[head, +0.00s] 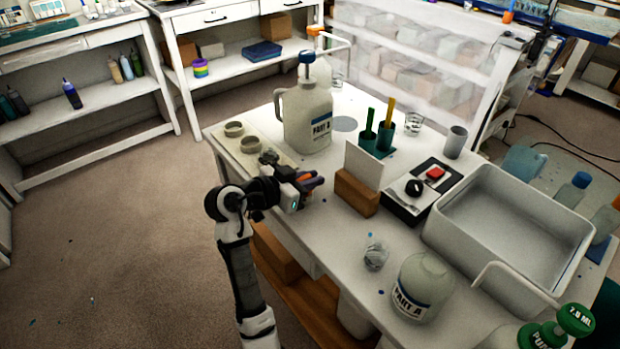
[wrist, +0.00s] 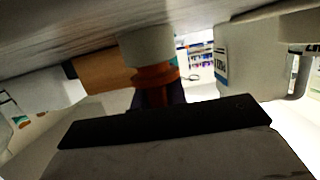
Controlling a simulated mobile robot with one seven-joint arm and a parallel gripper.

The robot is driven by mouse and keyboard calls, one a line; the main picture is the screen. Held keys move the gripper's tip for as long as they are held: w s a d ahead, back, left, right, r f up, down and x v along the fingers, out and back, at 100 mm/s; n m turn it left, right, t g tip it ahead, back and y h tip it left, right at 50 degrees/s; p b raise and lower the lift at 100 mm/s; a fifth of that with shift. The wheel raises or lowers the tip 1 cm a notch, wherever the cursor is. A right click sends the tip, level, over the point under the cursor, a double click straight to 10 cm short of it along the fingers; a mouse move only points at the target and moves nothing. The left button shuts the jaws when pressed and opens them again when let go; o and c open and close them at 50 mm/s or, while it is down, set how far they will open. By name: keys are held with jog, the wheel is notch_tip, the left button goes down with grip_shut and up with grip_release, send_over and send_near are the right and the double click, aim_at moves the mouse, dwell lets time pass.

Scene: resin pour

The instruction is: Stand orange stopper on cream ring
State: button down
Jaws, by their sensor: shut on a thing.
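My gripper (head: 308,183) is over the near left part of the white worktable, shut on the orange stopper (head: 303,177). In the wrist view the stopper (wrist: 156,76) shows as an orange piece between the dark fingers. A pale grey cylinder (wrist: 148,47) adjoins it on the tabletop side; I cannot tell whether it is part of the stopper. Cream rings (head: 234,129) (head: 250,145) sit on a pale strip at the table's left edge, left of and beyond my gripper. A darker round piece (head: 268,157) is on the strip nearer my arm.
A wooden block with a white card (head: 362,168) stands to the right. Bare tabletop lies between gripper and jug.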

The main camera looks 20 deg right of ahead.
jog(key=shift+f, duration=0.1)
dwell(0.3)
jog(key=shift+f+b, duration=0.35)
jog(key=shift+b, duration=0.1)
jog(key=c, duration=1.3)
grip_release()
jog(key=shift+c, duration=0.2)
jog(key=shift+a, duration=0.1)
jog(key=b+v, duration=0.2)
jog(key=v, duration=1.1)
jog(key=r+p, duration=0.4)
jog(key=r, duration=0.1)
jog(key=shift+s+a+r, duration=0.15)
jog(key=shift+a+r, duration=0.1)
